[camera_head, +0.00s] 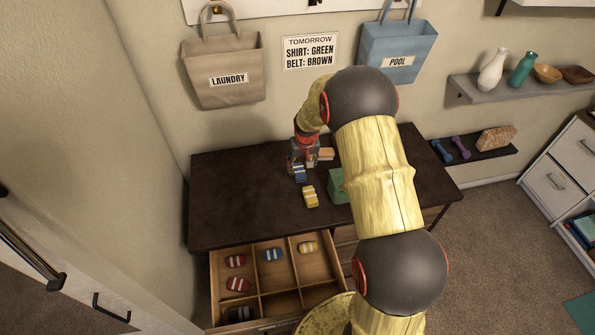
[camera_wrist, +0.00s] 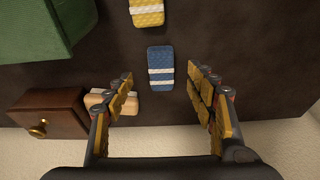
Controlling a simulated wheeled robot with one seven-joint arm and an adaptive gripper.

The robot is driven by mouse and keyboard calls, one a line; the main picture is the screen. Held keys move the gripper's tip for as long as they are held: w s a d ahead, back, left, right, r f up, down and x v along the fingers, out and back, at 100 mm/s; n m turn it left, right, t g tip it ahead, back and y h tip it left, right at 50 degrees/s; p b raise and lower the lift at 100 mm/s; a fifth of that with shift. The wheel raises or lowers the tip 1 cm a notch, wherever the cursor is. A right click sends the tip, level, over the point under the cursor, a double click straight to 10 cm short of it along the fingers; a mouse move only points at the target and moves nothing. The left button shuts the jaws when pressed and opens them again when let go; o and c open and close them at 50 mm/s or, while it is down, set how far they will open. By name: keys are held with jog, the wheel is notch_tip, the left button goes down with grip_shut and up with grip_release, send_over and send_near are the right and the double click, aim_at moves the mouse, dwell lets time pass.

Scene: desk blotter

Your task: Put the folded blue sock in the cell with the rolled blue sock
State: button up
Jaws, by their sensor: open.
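The folded blue sock (camera_head: 299,173), blue with white stripes, lies on the dark desk top. In the wrist view the folded blue sock (camera_wrist: 160,60) lies flat just beyond my fingertips, roughly centred between them. My gripper (camera_head: 303,162) is open and empty, pointing down over the desk beside the sock; its spread fingers show in the wrist view (camera_wrist: 163,88). The rolled blue sock (camera_head: 272,255) lies in the back middle cell of the open drawer (camera_head: 258,293), below the desk's front edge.
A yellow folded sock (camera_head: 310,196) and a green box (camera_head: 338,187) are near the blue sock. A small brown wooden box (camera_wrist: 50,112) and a tan block (camera_wrist: 98,99) stand close by. Other drawer cells hold red socks (camera_head: 236,261), a yellow sock (camera_head: 307,247) and a dark one (camera_head: 240,314).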

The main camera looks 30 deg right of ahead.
aim_at(299, 170)
jog(key=shift+w+d+r+t, duration=0.15)
jog(key=shift+w+r+t, duration=0.15)
jog(key=shift+w, duration=0.25)
jog(key=shift+w+d+f, duration=0.1)
jog(key=shift+w+f, duration=0.05)
jog(key=shift+f, duration=0.05)
jog(key=b+x, duration=0.1)
jog(key=x, duration=0.6)
jog(key=shift+f+b, duration=0.15)
jog(key=shift+b, duration=0.15)
jog(key=shift+c, duration=0.8)
jog(key=c, duration=1)
jog(key=shift+o, duration=0.2)
